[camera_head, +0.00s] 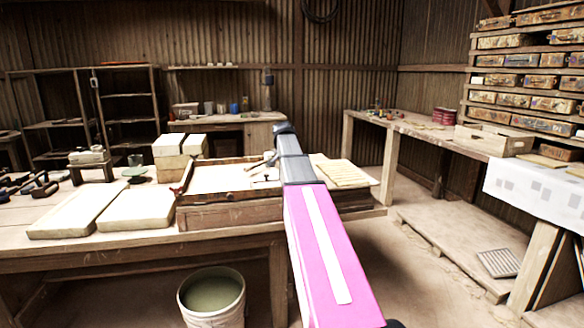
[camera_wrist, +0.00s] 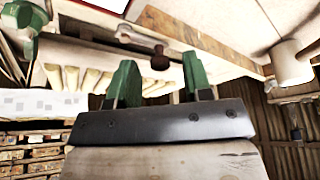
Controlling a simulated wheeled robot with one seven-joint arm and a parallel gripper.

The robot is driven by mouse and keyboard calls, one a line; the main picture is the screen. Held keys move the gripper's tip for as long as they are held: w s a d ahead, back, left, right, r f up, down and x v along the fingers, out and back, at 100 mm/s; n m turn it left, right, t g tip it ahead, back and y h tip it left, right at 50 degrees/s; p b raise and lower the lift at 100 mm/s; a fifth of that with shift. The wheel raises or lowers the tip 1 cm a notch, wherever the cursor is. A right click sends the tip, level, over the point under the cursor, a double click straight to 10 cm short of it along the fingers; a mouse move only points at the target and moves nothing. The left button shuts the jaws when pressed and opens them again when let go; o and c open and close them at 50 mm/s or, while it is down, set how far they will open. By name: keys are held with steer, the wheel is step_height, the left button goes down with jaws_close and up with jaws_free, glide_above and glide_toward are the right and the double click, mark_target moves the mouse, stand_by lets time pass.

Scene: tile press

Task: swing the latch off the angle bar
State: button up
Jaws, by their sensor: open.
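In the head view my gripper (camera_head: 268,160) is at the far end of my arm, over the tile press (camera_head: 228,214) on the bench. A small metal part (camera_head: 262,177) shows beside it; my arm hides some of the press. The wrist view looks upside down. There my gripper's two green fingers (camera_wrist: 160,82) stand apart with nothing held between them. A dark round knob (camera_wrist: 160,60) on a thin light bar, perhaps the latch, lies beyond the gap between the fingers. I cannot tell whether it touches them. A long wooden bar (camera_wrist: 200,38) runs past it; I cannot pick out the angle bar surely.
Pale slabs (camera_head: 138,208) lie left of the press, with stacked blocks (camera_head: 180,148) behind them. A bucket (camera_head: 212,298) stands on the floor in front. A side bench (camera_head: 425,128) and shelves stand at the right.

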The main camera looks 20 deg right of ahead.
steer(key=v, duration=1)
steer(key=shift+r, duration=0.35)
steer(key=shift+a, duration=0.15)
